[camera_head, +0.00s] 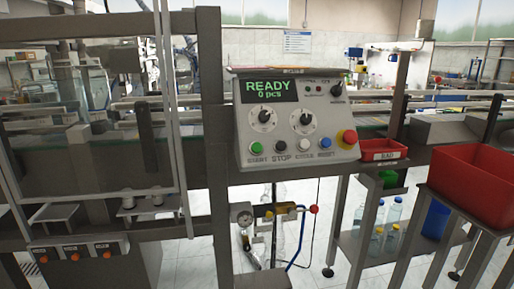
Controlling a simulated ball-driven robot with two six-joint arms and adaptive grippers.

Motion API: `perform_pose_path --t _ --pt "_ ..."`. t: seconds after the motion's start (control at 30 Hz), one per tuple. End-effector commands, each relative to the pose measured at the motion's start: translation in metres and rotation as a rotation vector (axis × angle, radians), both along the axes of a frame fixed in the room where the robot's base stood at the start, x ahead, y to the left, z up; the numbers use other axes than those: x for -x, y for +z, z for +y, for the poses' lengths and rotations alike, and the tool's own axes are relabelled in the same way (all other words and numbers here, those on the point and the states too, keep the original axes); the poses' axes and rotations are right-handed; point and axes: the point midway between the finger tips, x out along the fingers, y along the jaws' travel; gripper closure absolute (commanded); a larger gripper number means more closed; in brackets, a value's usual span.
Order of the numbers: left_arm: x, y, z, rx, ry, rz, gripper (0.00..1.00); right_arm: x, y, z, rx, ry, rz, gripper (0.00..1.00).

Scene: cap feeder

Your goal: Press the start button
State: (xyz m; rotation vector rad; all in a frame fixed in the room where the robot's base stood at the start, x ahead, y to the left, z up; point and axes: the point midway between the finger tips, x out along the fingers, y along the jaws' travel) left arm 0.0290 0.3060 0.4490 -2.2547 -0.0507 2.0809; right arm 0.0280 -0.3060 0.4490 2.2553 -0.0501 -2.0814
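The control panel (293,122) is a grey sloped box fixed to the machine frame at the middle of the head view. Its display (268,90) reads READY and 0 pcs in green. The green button (254,148) at the panel's lower left has a label below it that looks like START. To its right are a black button (279,145), a white button (304,145) and a blue button (325,143). A large red knob on a yellow base (347,138) is at the lower right corner. Neither of my grippers is in view.
A small red tray (383,153) labelled BAD is right of the panel, and a large red bin (478,183) stands further right. Below the panel are a gauge (243,217) and pipes. A glass-guarded frame (92,110) is at left. Bottles (393,213) stand on a low shelf.

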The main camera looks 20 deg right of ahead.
Motion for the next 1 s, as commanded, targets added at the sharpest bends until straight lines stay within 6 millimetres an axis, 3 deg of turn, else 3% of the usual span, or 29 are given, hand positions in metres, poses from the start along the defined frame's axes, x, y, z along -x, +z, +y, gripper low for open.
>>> perform_pose_path --t 0.13,1.0 --pt "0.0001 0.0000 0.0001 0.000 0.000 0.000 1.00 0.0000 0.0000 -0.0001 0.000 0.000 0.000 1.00" --pt "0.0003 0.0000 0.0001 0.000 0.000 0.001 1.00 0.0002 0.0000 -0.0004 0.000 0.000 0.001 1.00"
